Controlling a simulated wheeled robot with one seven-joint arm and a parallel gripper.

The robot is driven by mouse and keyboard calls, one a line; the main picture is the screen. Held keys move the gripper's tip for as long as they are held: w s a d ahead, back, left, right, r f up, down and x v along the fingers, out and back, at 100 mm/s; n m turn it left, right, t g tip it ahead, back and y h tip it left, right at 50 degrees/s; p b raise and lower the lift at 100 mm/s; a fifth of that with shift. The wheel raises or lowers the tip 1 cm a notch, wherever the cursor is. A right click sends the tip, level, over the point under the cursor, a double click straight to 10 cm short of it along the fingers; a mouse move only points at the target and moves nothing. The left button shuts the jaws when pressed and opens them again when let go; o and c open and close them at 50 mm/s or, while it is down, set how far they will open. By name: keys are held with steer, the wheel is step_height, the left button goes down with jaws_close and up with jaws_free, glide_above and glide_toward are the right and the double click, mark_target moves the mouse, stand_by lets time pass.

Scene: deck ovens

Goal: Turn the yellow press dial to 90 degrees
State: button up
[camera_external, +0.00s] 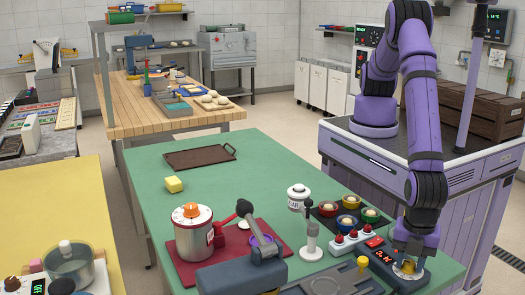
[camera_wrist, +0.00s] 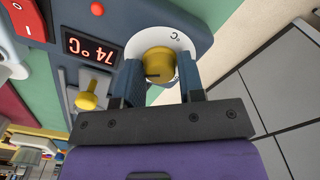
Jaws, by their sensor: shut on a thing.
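The yellow press dial (camera_wrist: 159,66) sits on a white round scale marked °C on the dark blue press panel (camera_wrist: 110,25). My gripper (camera_wrist: 160,85) is shut on the dial, one finger on each side of it. A dark pointer line shows on the dial. The red display (camera_wrist: 91,50) beside it reads 74 °C. In the external view my gripper (camera_external: 407,264) reaches down onto the panel at the lower right, and the yellow dial (camera_external: 408,267) shows just under it, partly hidden by the fingers.
A yellow knob on a lever (camera_wrist: 88,100) stands close beside my gripper. A red switch (camera_wrist: 27,18) is on the panel. In the external view, a panel with red knobs (camera_external: 352,238) and a tray of small bowls (camera_external: 349,219) lie left of the press.

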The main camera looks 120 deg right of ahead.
mark_target(410, 263)
stand_by(0.4)
steer(key=o, duration=0.9)
step_height(410, 263, up, 11)
steer(key=shift+f, duration=0.1)
